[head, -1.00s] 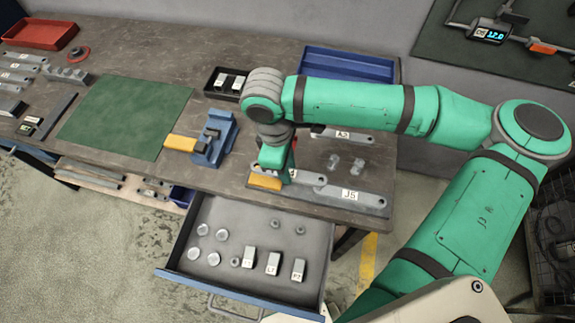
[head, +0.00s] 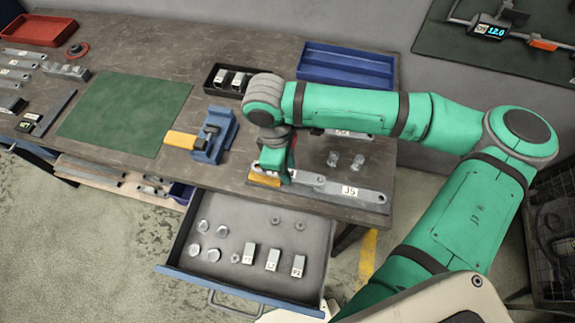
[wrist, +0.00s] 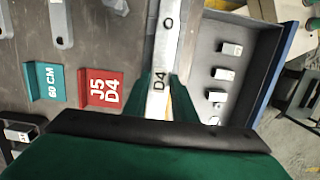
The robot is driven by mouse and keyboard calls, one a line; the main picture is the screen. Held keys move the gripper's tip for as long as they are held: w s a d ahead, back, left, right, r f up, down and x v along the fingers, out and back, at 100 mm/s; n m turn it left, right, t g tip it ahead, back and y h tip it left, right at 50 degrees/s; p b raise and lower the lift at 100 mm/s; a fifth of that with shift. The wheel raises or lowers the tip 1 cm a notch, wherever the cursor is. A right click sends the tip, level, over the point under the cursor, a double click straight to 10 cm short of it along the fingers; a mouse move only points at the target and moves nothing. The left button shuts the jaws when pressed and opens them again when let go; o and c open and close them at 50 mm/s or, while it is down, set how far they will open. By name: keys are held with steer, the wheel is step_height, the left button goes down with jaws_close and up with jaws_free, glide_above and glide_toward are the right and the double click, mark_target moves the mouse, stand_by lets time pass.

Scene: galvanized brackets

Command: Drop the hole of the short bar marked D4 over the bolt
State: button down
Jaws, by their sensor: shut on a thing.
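The short bar marked D4 (wrist: 160,60) is grey, with its label near my gripper and a round hole toward the far end in the wrist view. My gripper (wrist: 164,100) is shut on it, one green finger on each side. In the head view my gripper (head: 274,170) is low over the front right of the bench, and the D4 bar (head: 309,179) sticks out to its right. A longer bar marked J5 (head: 363,196) lies beside and below it. I cannot make out the bolt, or whether the hole is around it.
An open drawer (head: 209,275) with blocks and round parts juts out below. A blue vise (head: 213,140) stands left of my gripper, beside a green mat (head: 125,115). Red (wrist: 102,88) and teal (wrist: 62,83) label plates show in the wrist view.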

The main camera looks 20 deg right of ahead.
steer(key=shift+w+f, duration=0.15)
steer(key=shift+f, duration=0.3)
steer(key=shift+d+f, duration=0.1)
steer(key=shift+f, duration=0.15)
stand_by(0.4)
steer(key=c, duration=1.4)
jaws_free()
steer(key=shift+o, duration=0.2)
